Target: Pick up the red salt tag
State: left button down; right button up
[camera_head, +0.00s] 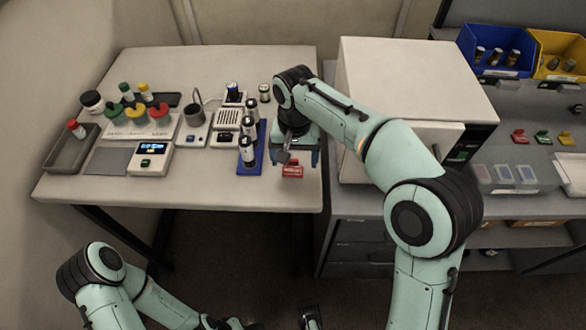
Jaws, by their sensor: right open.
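A small red tag (292,171) lies on the light table near its front right edge. Its lettering is too small to read. My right gripper (292,161) points down just above and behind this tag, with its jaws open. The tag shows in front of the jaws and does not appear held; whether a finger touches it I cannot tell. Another red tag (519,136) lies on the grey shelf at the right. My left gripper (311,317) is partly seen at the bottom edge, low and away from the table; its jaws are not clear.
A blue rack (261,150) with dark-and-white vials stands just left of my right gripper. A scale (151,160), a grey tray (66,158) and colour-capped bottles are further left. A white boxy machine (412,75) stands close on the right. The table's front edge is clear.

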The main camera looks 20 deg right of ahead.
aim_at(293, 172)
jog(key=f, duration=0.5)
jog(key=shift+w+a+b, duration=0.1)
jog(key=shift+w+b, duration=0.2)
jog(key=c, duration=1.1)
